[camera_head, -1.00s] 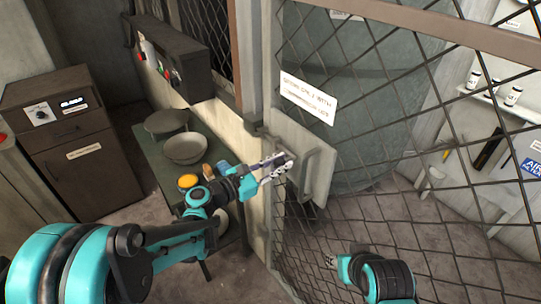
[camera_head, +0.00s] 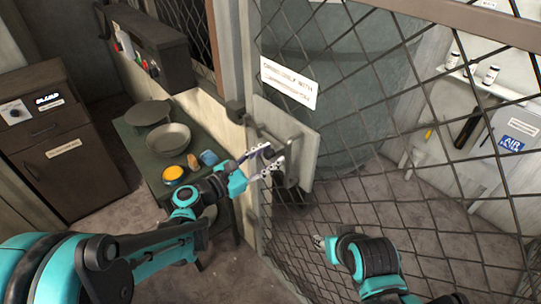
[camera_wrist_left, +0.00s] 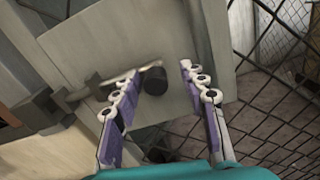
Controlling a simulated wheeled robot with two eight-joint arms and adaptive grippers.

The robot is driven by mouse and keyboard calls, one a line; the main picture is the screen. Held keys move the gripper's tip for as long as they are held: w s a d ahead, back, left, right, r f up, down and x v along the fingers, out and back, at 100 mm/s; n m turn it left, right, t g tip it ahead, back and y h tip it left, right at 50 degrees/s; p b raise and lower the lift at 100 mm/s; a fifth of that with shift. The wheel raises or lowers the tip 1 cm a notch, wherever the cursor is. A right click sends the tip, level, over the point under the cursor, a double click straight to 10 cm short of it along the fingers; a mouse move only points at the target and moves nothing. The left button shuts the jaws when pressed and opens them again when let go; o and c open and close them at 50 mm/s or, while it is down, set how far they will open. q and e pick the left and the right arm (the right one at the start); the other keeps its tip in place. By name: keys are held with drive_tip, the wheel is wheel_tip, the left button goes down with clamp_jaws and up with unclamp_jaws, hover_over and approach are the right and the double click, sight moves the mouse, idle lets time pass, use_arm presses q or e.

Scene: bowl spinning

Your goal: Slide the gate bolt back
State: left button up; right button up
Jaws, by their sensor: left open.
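The gate bolt shows in the left wrist view as a dark round knob (camera_wrist_left: 154,80) with a pale rod running left toward a dark bracket (camera_wrist_left: 45,108). It lies in front of a grey plate on the mesh gate; the plate also shows in the head view (camera_head: 265,110). My left gripper (camera_head: 272,159) is open at the plate. In the wrist view its fingers (camera_wrist_left: 160,78) stand on either side of the knob, with gaps visible on both sides. Contact cannot be told. My right gripper (camera_head: 318,242) is low before the mesh, its jaws too small to judge.
A grey handle (camera_head: 294,160) stands out from the plate close to my left fingers. A green table (camera_head: 140,145) with a bowl (camera_head: 168,140) and a yellow-topped jar (camera_head: 173,173) is left of the gate post. The mesh gate (camera_head: 400,150) fills the right side.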

use_arm(q)
drive_tip(key=v, duration=1.1)
drive_tip(key=shift+s, duration=0.15)
